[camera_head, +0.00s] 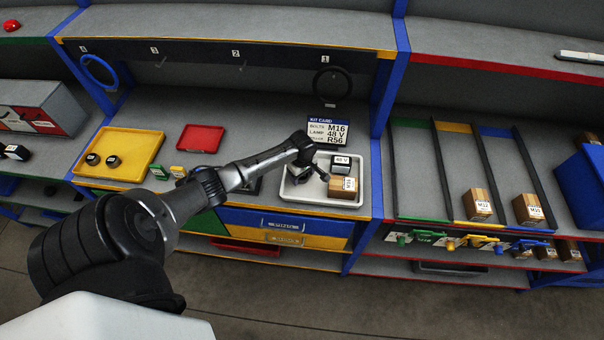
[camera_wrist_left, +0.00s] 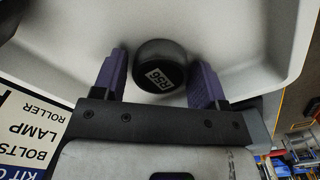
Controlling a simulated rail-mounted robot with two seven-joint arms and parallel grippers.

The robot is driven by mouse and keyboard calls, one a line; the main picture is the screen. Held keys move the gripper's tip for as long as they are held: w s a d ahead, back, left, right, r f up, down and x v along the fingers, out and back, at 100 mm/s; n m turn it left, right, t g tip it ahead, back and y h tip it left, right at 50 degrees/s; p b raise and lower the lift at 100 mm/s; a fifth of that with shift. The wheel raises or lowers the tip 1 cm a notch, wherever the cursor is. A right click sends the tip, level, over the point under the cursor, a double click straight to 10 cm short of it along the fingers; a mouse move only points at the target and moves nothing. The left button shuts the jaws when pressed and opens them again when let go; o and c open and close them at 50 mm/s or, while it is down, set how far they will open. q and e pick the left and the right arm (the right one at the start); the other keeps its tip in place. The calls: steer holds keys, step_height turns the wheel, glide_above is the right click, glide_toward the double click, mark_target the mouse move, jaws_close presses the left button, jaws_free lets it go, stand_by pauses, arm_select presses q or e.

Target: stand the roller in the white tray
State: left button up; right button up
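The white tray (camera_head: 300,196) sits on the counter below the kit card. My left gripper (camera_head: 308,176) is down in its left part. In the left wrist view, the black roller (camera_wrist_left: 160,66), marked R56, shows a round outline between the two purple fingers of my left gripper (camera_wrist_left: 160,80). The fingers are spread, with a narrow gap on the roller's left side; a gap on the right is hard to make out. The roller appears upright on the tray floor (camera_wrist_left: 225,35). In the head view the gripper hides it. My right gripper is out of view.
A 48 V box (camera_head: 340,164) and a wooden M16 box (camera_head: 342,187) occupy the tray's right side. The kit card (camera_head: 328,132) stands behind it. To the left are a red tray (camera_head: 201,138) and a yellow tray (camera_head: 128,142) holding black rollers (camera_head: 113,161).

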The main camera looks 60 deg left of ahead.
arm_select(q)
steer(key=shift+o, duration=1)
steer(key=shift+r, duration=0.15)
step_height(320, 180, up, 11)
steer(key=s+d+f+m+t, duration=0.1)
steer(key=s+d+f+m, duration=0.2)
steer(key=s+d+m, duration=0.45)
steer(key=s+d+f+m, duration=0.3)
steer(key=d+m, duration=0.1)
steer(key=d, duration=0.6)
steer(key=s+d+r+m+t, duration=0.2)
steer(key=s+d+r+m, duration=0.5)
steer(key=s+d+m, duration=0.3)
steer(key=shift+s+d+t, duration=0.3)
steer(key=shift+s+d, duration=0.35)
steer(key=shift+d, duration=0.35)
